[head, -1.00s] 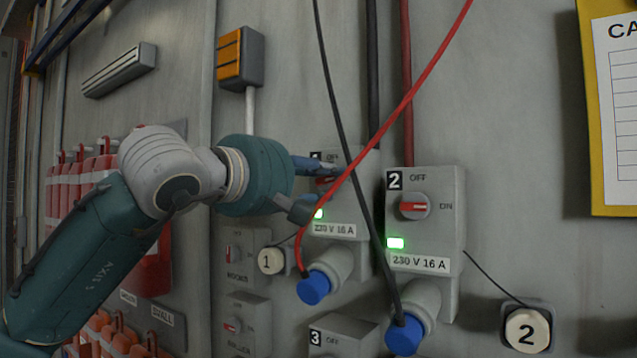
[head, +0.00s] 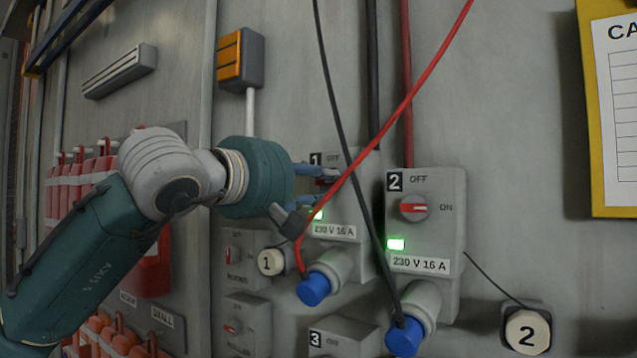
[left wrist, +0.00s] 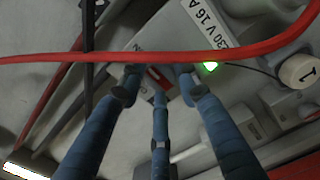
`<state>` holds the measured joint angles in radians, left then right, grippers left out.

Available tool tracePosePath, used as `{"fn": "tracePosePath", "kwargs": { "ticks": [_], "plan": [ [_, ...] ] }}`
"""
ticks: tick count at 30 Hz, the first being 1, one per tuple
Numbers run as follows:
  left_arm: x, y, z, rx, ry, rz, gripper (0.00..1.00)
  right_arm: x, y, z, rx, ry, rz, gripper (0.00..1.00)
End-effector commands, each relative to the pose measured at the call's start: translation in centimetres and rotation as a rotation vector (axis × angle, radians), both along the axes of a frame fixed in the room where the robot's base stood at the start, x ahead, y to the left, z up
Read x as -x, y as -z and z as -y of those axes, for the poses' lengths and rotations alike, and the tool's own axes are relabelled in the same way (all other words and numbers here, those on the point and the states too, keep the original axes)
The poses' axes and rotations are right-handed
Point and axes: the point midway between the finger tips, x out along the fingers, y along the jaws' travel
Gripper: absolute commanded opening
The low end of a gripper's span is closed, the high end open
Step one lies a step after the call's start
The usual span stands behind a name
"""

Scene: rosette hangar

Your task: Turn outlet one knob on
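Outlet one (head: 343,215) is a grey box marked 1 on the wall, labelled 230 V 16 A, with a lit green lamp (head: 319,215). Its knob is mostly hidden behind my fingers in the head view; the knob's red part (left wrist: 158,78) shows between the fingertips in the left wrist view, its setting unclear. My left gripper (head: 312,190) is in front of the knob, its blue fingers spread apart around it; it also shows in the left wrist view (left wrist: 159,82). I cannot tell whether any finger touches the knob. My right gripper is not in view.
A red cable (head: 405,103) and a black cable (head: 343,135) hang in front of the outlets; the red one crosses close before my fingers. Outlet two (head: 447,225), with its knob at ON and green lamp lit, is to the right. Outlet three (head: 345,338) is below.

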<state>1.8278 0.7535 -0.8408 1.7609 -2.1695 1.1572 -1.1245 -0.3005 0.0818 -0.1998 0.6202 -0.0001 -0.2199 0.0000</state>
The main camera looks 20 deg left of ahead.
Motion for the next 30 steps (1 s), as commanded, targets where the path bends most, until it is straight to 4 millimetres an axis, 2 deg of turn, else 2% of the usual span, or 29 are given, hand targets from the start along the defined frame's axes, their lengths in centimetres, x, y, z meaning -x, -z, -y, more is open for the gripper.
{"fn": "tracePosePath", "kwargs": {
  "ticks": [1,3,14,17,24,30],
  "plan": [
    [0.0,0.3,0.4,-0.005,0.007,-0.004,0.42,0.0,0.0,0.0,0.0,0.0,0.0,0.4],
    [0.0,0.3,0.3,-0.004,0.006,-0.004,0.51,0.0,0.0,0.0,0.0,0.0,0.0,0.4],
    [0.5,0.2,-0.1,-0.001,0.001,-0.003,0.51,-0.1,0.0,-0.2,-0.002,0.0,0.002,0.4],
    [1.8,0.1,-0.6,-0.002,0.002,-0.002,0.51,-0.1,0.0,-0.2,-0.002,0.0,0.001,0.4],
    [6.7,0.1,-2.2,-0.003,0.002,0.0,0.51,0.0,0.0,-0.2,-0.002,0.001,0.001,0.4],
    [10.0,0.1,-3.3,-0.003,0.003,-0.002,0.51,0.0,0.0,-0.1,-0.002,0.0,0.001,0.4]
  ]
}}
